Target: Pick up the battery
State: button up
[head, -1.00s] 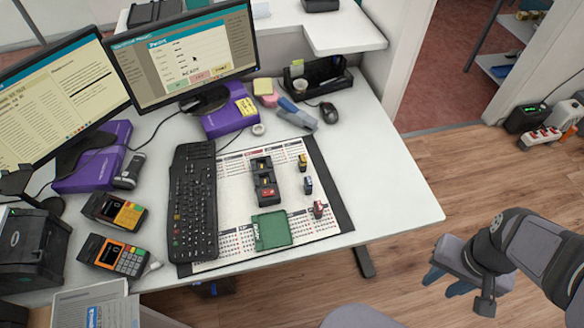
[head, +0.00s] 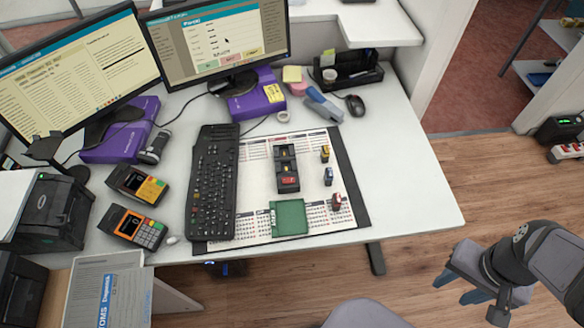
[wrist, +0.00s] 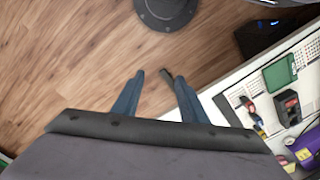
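Three small battery-like blocks stand apart on the desk mat in the head view: a yellow-topped one (head: 325,153), a blue-marked one (head: 328,175) and a red one (head: 337,202). Left of them is a black holder (head: 286,165) with a red item in its near end; it also shows in the wrist view (wrist: 288,107). A green tray (head: 289,217) lies in front of the holder. My gripper (head: 459,288) is off the desk's right front, above the floor, well away from the blocks. In the wrist view its blue fingers (wrist: 156,85) are apart and empty.
A black keyboard (head: 212,185) lies left of the mat (head: 255,180). Monitors, purple boxes and card terminals (head: 132,227) fill the left side. A mouse (head: 355,105) and black organizer (head: 345,73) stand behind. The desk's right end is clear.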

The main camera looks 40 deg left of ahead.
jog(key=w+a+f+n+t+b, duration=0.1)
jog(key=w+a+f+n+b, duration=0.2)
jog(key=w+a, duration=0.75)
jog(key=n+t+y+b, duration=0.2)
jog(key=n+y+b, duration=0.1)
jog(key=n+b, duration=0.35)
send_over(326, 150)
jog(key=s+d, duration=0.2)
notch_tip(326, 150, down, 9)
jog(key=shift+w+f, duration=0.1)
jog(key=shift+a+p+x, duration=0.1)
jog(key=shift+p+x, duration=0.35)
jog(key=shift+x, duration=1.35)
jog(key=shift+a+p+x, duration=0.15)
jog(key=shift+p+x, duration=0.25)
jog(key=shift+x, duration=1.4)
jog(key=shift+w, duration=0.1)
grip_shut()
